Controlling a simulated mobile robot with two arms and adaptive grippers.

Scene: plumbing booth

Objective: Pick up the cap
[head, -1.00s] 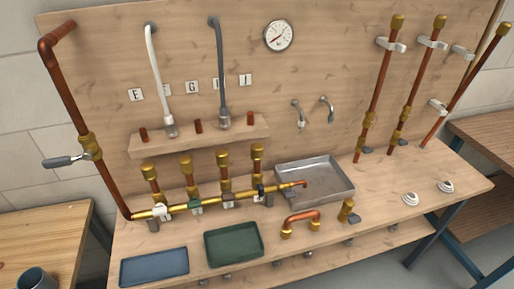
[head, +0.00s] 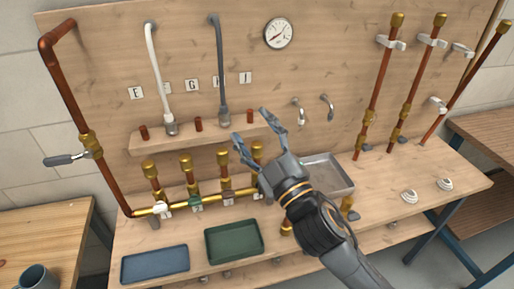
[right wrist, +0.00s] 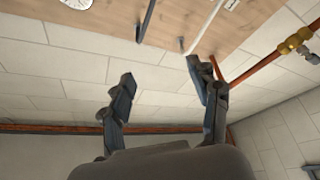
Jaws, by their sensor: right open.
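Several brass caps top the short copper uprights on the brass manifold (head: 180,208): a left one (head: 149,166), a second (head: 185,160), a third (head: 220,157) and a right one (head: 257,150) close to my gripper. I cannot tell which one the task means. My right gripper (head: 251,126) is open and empty, raised in front of the back board, its fingers pointing up and left. In the right wrist view its open fingers (right wrist: 160,72) have only board and wall beyond them, with no cap between them. My left gripper is out of view.
A blue tray (head: 155,265) and a green tray (head: 234,242) lie at the bench front. My right arm partly hides the metal tray (head: 335,177) and the copper bend. Tall copper pipes (head: 376,95) stand at right. Two white coils (head: 445,184) lie on the right bench top.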

